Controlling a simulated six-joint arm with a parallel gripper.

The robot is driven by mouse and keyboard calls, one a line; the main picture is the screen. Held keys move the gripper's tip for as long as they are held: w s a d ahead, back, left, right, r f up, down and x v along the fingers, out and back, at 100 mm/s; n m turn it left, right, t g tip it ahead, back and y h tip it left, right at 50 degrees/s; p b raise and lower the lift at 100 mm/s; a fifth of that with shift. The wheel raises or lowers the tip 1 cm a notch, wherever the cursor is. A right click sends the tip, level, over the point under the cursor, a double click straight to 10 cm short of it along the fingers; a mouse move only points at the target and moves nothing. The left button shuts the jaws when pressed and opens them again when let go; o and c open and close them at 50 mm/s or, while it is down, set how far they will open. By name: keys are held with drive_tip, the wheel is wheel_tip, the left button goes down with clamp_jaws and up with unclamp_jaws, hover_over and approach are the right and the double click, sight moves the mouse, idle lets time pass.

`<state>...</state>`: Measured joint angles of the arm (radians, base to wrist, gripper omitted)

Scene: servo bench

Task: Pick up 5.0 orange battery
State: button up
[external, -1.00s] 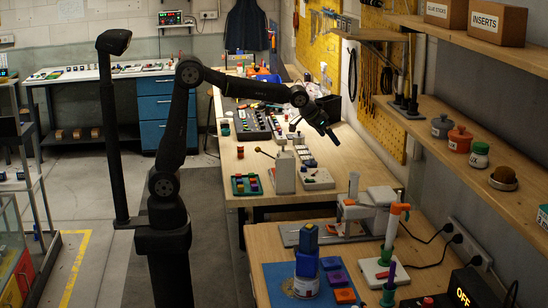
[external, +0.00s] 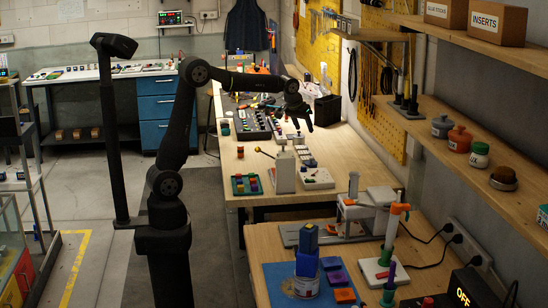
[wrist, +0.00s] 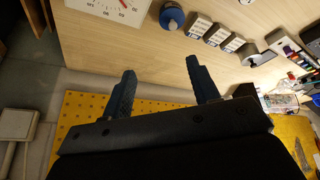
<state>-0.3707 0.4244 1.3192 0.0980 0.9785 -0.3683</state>
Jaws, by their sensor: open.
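My gripper (external: 300,117) is over the right part of the long wooden bench in the external view, above the bench top. In the wrist view my gripper (wrist: 161,66) shows two dark fingers spread apart with nothing between them. Beyond the fingers is wooden surface. I cannot make out an orange battery for sure in either view. A small orange patch (external: 263,70) shows at the far end of the bench, too small to identify.
A round blue-topped object (wrist: 172,16), small labelled blocks (wrist: 217,35) and a white dial panel (wrist: 125,6) lie beyond the fingers. A black bin (external: 327,109) stands close to my gripper. A yellow pegboard (external: 375,110) lines the wall on the right.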

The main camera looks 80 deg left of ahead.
drive_tip(key=s+a+f+n+g+h, duration=0.1)
drive_tip(key=s+a+n+g, duration=0.15)
drive_tip(key=s+a, duration=0.5)
drive_tip(key=s+a+n+g, duration=0.1)
drive_tip(key=s+a+n, duration=0.3)
drive_tip(key=a, duration=0.6)
drive_tip(key=n+h, duration=0.2)
drive_tip(key=n, duration=0.1)
hover_over(240, 146)
drive_tip(key=f, duration=0.1)
drive_tip(key=shift+g, duration=0.35)
drive_tip(key=f, duration=1.1)
drive_tip(key=shift+s+a+f, duration=0.15)
drive_tip(key=shift+a+f, duration=0.15)
drive_tip(key=shift+f, duration=0.05)
drive_tip(key=shift+w+d+f, duration=0.1)
drive_tip(key=shift+w+f, duration=0.05)
drive_tip(key=shift+f, duration=1.2)
drive_tip(key=shift+w+d+f, duration=0.1)
drive_tip(key=shift+f, duration=1.25)
drive_tip(key=shift+c, duration=0.2)
drive_tip(key=c, duration=1.1)
